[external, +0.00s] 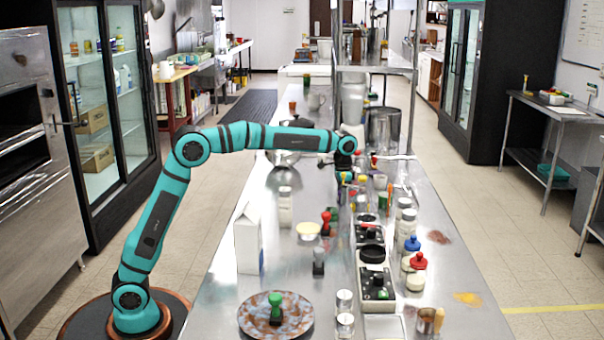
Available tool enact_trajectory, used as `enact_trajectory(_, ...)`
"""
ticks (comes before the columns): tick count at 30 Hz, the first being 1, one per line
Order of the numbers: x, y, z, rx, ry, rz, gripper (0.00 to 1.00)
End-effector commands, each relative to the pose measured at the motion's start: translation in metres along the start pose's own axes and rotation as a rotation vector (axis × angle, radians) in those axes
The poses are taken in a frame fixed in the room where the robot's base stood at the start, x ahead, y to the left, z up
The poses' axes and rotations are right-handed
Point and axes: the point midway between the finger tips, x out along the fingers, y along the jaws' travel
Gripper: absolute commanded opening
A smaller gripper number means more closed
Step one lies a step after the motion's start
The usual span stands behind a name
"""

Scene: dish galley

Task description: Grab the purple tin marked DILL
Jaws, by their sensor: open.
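My gripper (343,185) points down over the far middle part of the steel counter (225,290), at the end of my outstretched teal arm. Its fingers are small in this view; it is open, and I see nothing held between them. I cannot pick out a purple tin, and no DILL lettering is readable at this size. Several small jars and coloured items stand close around and behind the gripper, and the arm's end hides part of that area.
A white carton (248,240), a red-topped stamp-like item (326,222) and a speckled plate (248,318) with a green item (275,308) stand nearer on the left. Black-topped containers (375,283) and jars with a red lid (418,262) crowd the right. A steel shelf post (412,100) rises behind.

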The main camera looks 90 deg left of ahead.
Motion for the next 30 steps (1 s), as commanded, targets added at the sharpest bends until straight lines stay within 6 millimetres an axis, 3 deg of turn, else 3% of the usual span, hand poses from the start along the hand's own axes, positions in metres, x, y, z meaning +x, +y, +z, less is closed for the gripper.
enact_trajectory(1,0.000,0.000,0.000,0.000,0.000,0.000,0.52)
enact_trajectory(8,0.000,0.000,0.000,0.000,0.000,0.000,0.07)
enact_trajectory(19,-0.008,0.000,0.000,0.000,0.001,0.000,0.07)
enact_trajectory(30,-0.071,0.000,-0.001,0.000,0.001,0.000,0.07)
